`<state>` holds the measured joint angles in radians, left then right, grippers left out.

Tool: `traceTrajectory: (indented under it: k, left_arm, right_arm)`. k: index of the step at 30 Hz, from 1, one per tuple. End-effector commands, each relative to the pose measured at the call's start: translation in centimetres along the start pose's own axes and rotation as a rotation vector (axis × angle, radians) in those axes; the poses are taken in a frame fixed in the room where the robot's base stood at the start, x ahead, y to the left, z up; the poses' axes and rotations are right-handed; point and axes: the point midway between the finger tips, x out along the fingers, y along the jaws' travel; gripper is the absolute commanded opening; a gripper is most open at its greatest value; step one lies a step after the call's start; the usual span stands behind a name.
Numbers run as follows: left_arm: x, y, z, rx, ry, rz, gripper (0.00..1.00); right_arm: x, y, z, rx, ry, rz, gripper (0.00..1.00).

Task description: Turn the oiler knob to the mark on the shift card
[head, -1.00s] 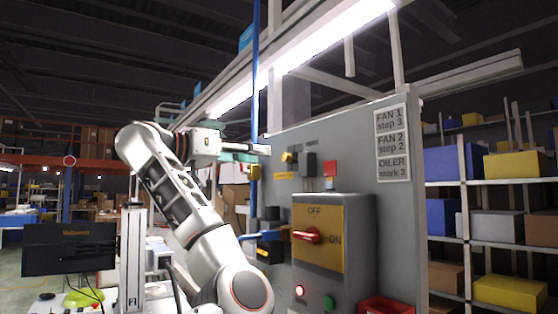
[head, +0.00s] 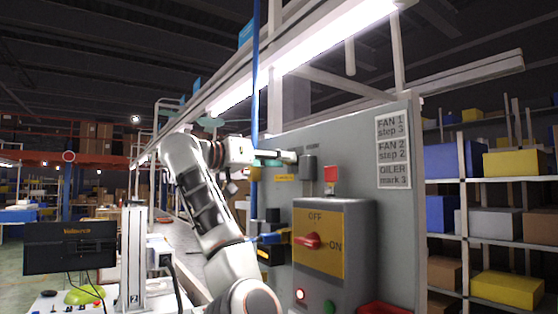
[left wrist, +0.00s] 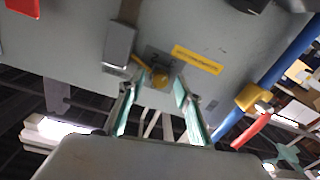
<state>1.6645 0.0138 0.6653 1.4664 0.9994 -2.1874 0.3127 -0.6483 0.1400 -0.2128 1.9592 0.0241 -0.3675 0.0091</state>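The shift card (head: 393,150) on the grey panel reads FAN 1 step 3, FAN 2 step 2, OILER mark 3. In the head view my left gripper (head: 290,157) reaches the panel above the label and hides the knob. My right gripper is not in view.
A grey box (head: 309,167) and a red part (head: 330,175) sit right of the gripper. Below is a switch cabinet (head: 359,240) with a red OFF/ON handle (head: 308,241). A blue post (head: 255,90) stands left of the panel.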

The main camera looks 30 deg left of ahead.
Motion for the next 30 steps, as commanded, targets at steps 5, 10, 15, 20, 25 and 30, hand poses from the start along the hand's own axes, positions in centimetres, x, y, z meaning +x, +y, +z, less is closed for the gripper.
traceTrajectory:
  k: [5,10,15,20,25,30]
  left_arm:
    - [0.0,0.0,0.0,0.000,0.000,0.000,0.00]
    - [-0.1,-0.1,0.0,0.009,0.001,-0.001,0.00]
    - [-0.1,-0.2,0.3,0.096,0.003,-0.003,0.00]
    - [0.0,0.0,0.0,0.137,0.007,0.001,0.00]
    - [-0.1,0.0,0.0,0.136,0.007,0.001,0.00]
    - [-0.1,0.0,0.0,0.135,0.007,0.001,0.34]
  right_arm:
    - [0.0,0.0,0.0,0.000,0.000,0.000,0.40]
    - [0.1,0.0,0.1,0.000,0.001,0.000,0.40]
    - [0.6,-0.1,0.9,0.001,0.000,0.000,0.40]
    - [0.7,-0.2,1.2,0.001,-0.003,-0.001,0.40]
    - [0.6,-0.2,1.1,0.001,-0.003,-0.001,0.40]
    - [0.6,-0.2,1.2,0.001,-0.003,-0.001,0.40]
